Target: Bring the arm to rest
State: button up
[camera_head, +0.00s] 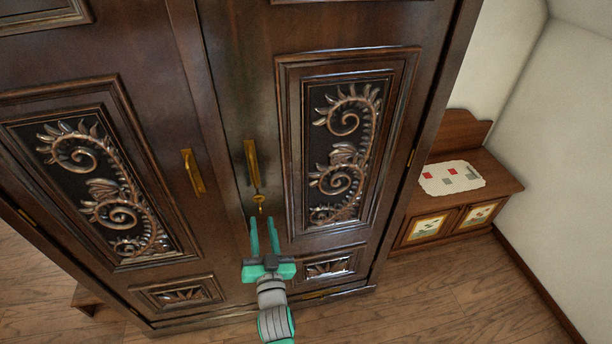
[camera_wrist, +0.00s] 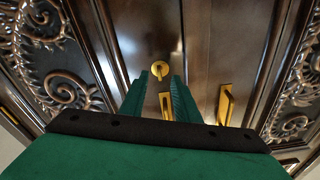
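My gripper (camera_head: 262,219) is in front of the armoire's right door, its two teal fingers parted with a visible gap. Its tips show just below a small brass key (camera_head: 260,202) at the lock, under the right door's brass handle (camera_head: 252,163). In the wrist view, the fingers (camera_wrist: 161,80) reach toward the door. The key's round head (camera_wrist: 160,69) appears between or just beyond the tips; I cannot tell whether they touch it. Nothing is clearly held. Both armoire doors look shut.
The dark wooden armoire (camera_head: 228,100) has carved panels and a left handle (camera_head: 193,172). A low wooden cabinet (camera_head: 497,178) stands to its right against the wall, with a patterned cloth or paper (camera_head: 451,177) on top. The wood floor (camera_head: 460,290) at lower right is clear.

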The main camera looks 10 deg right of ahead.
jog(key=s+f+n+g, duration=0.1)
jog(key=s+f, duration=0.3)
jog(key=s, duration=0.8)
jog(key=s+f+n+g, duration=0.1)
jog(key=s+f, duration=0.3)
jog(key=s, duration=0.8)
jog(key=s+r+n+g, duration=0.1)
jog(key=s+r, duration=0.2)
jog(key=s, duration=1.5)
jog(key=shift+s+r+g, duration=0.15)
jog(key=shift+s+g, duration=0.15)
jog(key=shift+s, duration=0.1)
jog(key=shift+w, duration=0.35)
